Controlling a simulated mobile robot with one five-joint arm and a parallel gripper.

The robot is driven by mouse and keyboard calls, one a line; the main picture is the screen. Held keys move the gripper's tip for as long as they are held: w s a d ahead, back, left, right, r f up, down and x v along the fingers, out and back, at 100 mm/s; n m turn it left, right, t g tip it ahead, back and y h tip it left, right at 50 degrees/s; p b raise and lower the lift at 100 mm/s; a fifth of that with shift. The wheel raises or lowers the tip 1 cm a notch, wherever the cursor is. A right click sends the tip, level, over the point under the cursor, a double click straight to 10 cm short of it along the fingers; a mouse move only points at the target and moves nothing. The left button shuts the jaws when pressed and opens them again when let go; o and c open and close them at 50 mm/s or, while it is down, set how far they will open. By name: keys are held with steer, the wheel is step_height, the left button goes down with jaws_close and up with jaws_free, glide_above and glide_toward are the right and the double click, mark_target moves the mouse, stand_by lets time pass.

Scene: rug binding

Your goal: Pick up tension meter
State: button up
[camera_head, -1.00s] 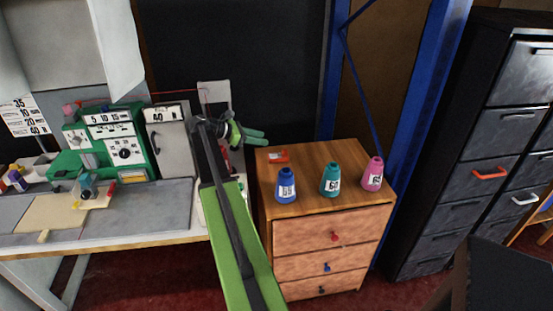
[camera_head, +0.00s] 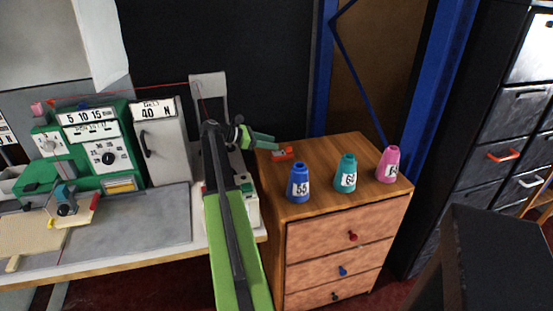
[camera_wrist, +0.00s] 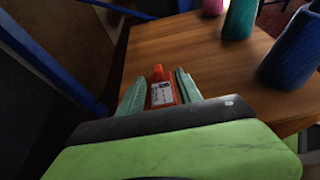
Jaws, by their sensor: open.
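The tension meter appears to be the small orange-red device with a pale label (camera_head: 283,154). It lies at the back left of the wooden cabinet top (camera_head: 327,147). In the wrist view the orange-red device (camera_wrist: 161,96) shows between the two green fingers, with an orange knob at its far end. My gripper (camera_head: 272,143) is open, its fingers just left of the device in the head view. In the wrist view my gripper (camera_wrist: 160,76) has one finger on each side of it. I cannot tell whether they touch it, and its near end is hidden.
Blue (camera_head: 299,184), teal (camera_head: 345,174) and pink (camera_head: 389,165) thread cones stand right of the device. A workbench (camera_head: 135,250) with a green machine (camera_head: 85,140) and a grey 40 N box (camera_head: 159,150) is on the left. A blue post (camera_head: 440,90) and dark filing cabinet (camera_head: 500,150) stand right.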

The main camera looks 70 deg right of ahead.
mark_target(289, 146)
steer(key=b+x, duration=0.1)
steer(key=x, duration=0.1)
steer(key=b+x, duration=0.1)
steer(key=x, duration=0.1)
steer(key=b+x, duration=0.1)
steer(key=x, duration=0.2)
steer(key=shift+w+d+f, duration=0.2)
steer(key=shift+w+f, duration=0.1)
steer(key=shift+r, duration=0.1)
jaws_close()
